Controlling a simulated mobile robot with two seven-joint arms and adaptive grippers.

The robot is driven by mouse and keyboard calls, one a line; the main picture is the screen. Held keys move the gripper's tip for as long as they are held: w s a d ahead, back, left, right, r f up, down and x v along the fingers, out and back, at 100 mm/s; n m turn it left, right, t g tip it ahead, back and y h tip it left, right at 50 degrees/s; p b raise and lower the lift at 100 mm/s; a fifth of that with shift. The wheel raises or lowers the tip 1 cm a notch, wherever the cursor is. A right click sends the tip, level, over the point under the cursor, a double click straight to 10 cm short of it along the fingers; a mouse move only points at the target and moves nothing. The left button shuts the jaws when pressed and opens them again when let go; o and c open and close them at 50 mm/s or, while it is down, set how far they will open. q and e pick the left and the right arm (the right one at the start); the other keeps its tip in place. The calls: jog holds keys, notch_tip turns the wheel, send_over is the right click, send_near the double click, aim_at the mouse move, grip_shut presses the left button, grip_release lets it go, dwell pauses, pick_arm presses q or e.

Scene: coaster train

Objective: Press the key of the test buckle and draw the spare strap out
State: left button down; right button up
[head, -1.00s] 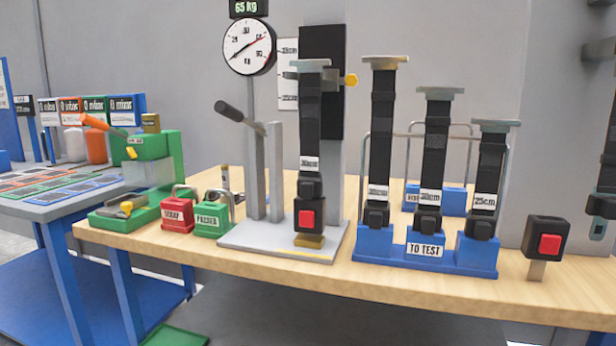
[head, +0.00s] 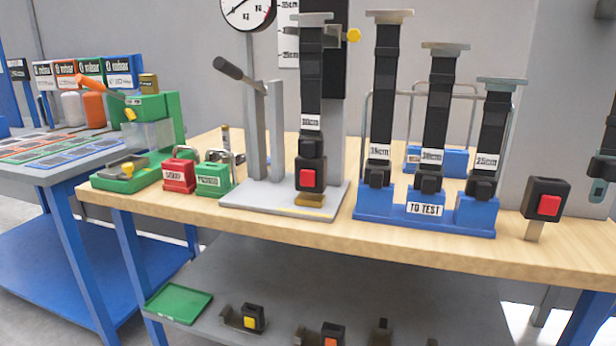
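A black buckle with a red key (head: 307,178) stands at the foot of the grey test rig (head: 276,204). A black strap (head: 312,82) with a white length label rises upright from it to a grey bar at the top. A second black buckle with a red key (head: 547,204) stands on a short post at the right of the bench, with no strap in it. The frames do not settle which is the test buckle. Three upright black straps (head: 384,110) stand in the blue "TO TEST" rack (head: 375,216). Neither of my grippers is in view.
The rig has a lever (head: 240,80) and a dial gauge (head: 247,10). Red (head: 178,175) and green (head: 212,178) padlocks sit left of it on the wooden bench (head: 440,246). A lower shelf holds a green tray (head: 178,303) and several buckles. Another dark strap hangs at the right edge.

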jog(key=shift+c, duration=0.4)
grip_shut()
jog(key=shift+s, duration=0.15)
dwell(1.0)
